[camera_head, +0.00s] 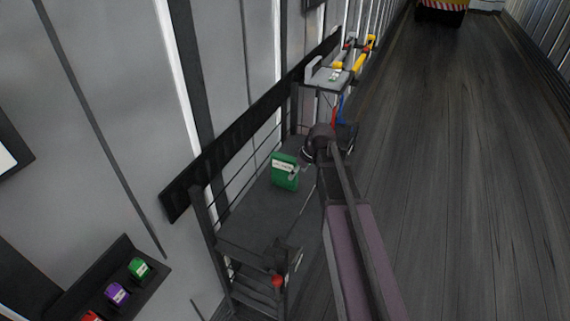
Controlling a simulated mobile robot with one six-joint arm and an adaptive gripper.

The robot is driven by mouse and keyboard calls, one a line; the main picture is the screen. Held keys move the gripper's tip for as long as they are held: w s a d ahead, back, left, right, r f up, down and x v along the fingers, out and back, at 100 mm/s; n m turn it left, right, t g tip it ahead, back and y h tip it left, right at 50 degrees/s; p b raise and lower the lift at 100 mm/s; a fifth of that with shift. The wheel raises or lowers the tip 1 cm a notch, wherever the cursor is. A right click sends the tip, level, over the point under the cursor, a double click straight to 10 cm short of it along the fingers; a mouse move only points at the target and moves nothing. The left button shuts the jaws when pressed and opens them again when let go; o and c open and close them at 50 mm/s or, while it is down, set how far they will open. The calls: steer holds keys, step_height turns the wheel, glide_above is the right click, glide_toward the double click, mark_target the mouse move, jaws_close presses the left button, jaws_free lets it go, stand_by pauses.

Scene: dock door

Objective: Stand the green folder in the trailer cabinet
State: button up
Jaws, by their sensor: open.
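The green folder (285,180) with a white label stands upright, slightly tilted in the picture, on the dark grey surface of a long railed cabinet (245,222) along the left wall. My gripper (299,169) is small and partly hidden by my own arm at the right edge of the folder. Its jaws are open. Whether a finger touches the folder cannot be told from this view.
A small raised shelf (326,80) with yellow and grey items is beyond the cabinet. A dark rack (75,290) holds green, purple and red labelled items at lower left. A red knob (278,281) is at the cabinet's near end. The wooden floor (455,180) at right is clear.

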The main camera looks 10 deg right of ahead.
mark_target(286, 157)
steer(key=w+d+r+n+t+y+p, duration=0.1)
steer(key=w+d+r+n+p, duration=0.2)
steer(key=w+r, duration=0.3)
steer(key=w, duration=0.3)
steer(key=shift+d+r+n+t+y, duration=0.25)
steer(key=shift+r+n+t+y, duration=0.05)
steer(key=shift+y, duration=0.1)
steer(key=shift+w+f, duration=0.1)
steer(key=b+x, duration=0.6)
steer(key=x, duration=0.2)
steer(key=shift+f+b, duration=0.2)
steer(key=shift+b, duration=0.15)
steer(key=shift+a, duration=0.1)
steer(key=b+x, duration=0.1)
steer(key=x, duration=0.1)
steer(key=b+x, duration=0.1)
steer(key=shift+s+a+b, duration=0.15)
steer(key=shift+s+b, duration=0.1)
steer(key=shift+b, duration=0.1)
steer(key=shift+b+x, duration=0.9)
steer(key=shift+x, duration=0.25)
